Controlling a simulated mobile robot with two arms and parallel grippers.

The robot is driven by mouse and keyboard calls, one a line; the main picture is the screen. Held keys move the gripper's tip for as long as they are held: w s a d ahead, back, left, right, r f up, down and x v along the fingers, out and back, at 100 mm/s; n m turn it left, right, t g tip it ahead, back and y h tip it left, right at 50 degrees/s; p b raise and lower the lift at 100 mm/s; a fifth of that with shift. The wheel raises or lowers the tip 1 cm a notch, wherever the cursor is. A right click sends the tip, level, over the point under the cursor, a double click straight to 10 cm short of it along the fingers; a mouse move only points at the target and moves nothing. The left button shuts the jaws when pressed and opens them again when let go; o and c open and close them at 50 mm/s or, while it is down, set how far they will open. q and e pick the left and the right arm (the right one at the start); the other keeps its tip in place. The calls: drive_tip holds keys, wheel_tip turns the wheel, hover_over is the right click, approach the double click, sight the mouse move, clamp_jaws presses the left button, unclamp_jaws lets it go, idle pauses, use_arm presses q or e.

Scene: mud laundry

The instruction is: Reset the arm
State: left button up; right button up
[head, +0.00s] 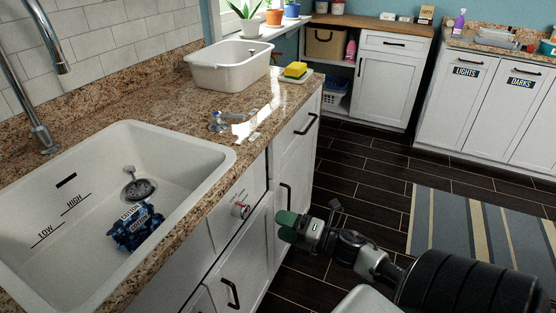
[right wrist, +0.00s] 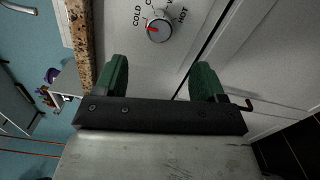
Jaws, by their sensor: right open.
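My right gripper (head: 287,226) reaches in from the lower right in the head view, in front of the white cabinet. In the right wrist view its two green fingers (right wrist: 160,80) stand apart with nothing between them. The temperature knob (head: 240,210) is on the cabinet front, left of the gripper and apart from it. The knob also shows in the right wrist view (right wrist: 159,30), beyond the fingertips, with a red mark on it and COLD and HOT labels around it. My left gripper is not in view.
The white sink (head: 190,146) holds a dark blue patterned cloth (head: 135,226) near the drain. A white tub (head: 228,72) and a yellow sponge (head: 295,70) are on the granite counter. Cabinet handles stick out near my right gripper. The dark floor and striped rug (head: 480,225) are clear.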

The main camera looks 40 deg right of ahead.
drive_tip(key=s+f+m+g+h+p, duration=0.4)
drive_tip(key=f+m, duration=0.3)
drive_tip(key=f, duration=0.5)
drive_tip(key=s+f+m+g+h+p, duration=0.2)
drive_tip(key=s+f+m+h, duration=0.2)
drive_tip(key=s+f+m, duration=0.55)
drive_tip(key=s+a+f+m+g+p, duration=0.1)
drive_tip(key=s+a+f+g, duration=0.3)
drive_tip(key=s, duration=0.6)
drive_tip(key=s+a+f+m+g+y+p, duration=0.1)
drive_tip(key=s+a+f+m+g, duration=0.3)
drive_tip(key=s+a+f, duration=0.5)
wheel_tip(320, 180, down, 2)
drive_tip(key=shift+s+a+f+m+g+p, duration=0.2)
drive_tip(key=shift+s+m+g+p, duration=0.15)
drive_tip(key=shift+s+g+p, duration=0.55)
